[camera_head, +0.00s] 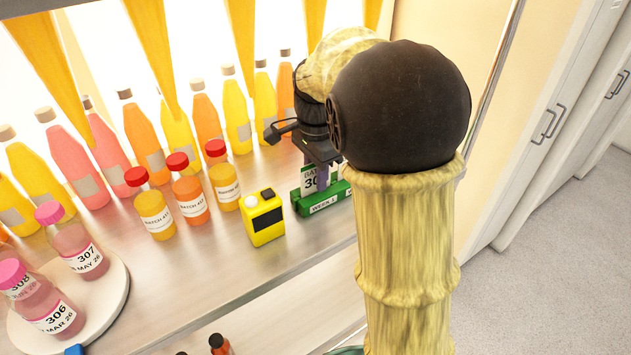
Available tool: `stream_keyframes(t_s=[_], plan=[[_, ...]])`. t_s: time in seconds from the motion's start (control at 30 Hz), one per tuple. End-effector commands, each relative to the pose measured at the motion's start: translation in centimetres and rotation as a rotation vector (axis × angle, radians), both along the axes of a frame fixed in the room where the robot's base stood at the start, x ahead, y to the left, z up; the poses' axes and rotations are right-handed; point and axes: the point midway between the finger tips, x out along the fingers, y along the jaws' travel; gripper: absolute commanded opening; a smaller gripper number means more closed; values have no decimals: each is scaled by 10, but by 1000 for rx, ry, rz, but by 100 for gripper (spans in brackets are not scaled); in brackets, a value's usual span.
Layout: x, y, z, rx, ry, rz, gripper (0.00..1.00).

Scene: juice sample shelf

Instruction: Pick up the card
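A white card (308,183) with black print, reading "BATCH" and a number starting with 30, stands upright in a green holder (323,205) labelled "WEEK 1" on the metal shelf. My gripper (322,168) is pointed down right at the card, with its fingers at the card's upper part. The card's right side is hidden behind a finger. My arm covers much of the gripper from the right. I cannot tell whether the fingers touch the card or are closed on it.
A yellow box-shaped device (262,217) stands just left of the holder. Several small red-capped bottles (190,200) stand beyond it. Tall juice bottles (145,140) line the back. A round white tray (110,305) holds pink-capped bottles at left. The shelf front (215,285) is clear.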

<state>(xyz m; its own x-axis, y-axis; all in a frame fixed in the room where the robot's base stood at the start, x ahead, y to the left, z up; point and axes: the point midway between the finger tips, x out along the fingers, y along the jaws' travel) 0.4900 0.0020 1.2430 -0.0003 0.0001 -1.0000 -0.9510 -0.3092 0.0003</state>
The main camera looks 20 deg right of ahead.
Motion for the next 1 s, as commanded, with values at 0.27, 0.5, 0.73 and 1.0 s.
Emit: stream_keyframes(t_s=[0.27,0.5,0.73,1.0], plan=[[0,0,0,0,0,0,6],[0,0,0,0,0,0,0],[1,0,4,0,-2,0,0],[1,0,44,0,-6,0,0]])
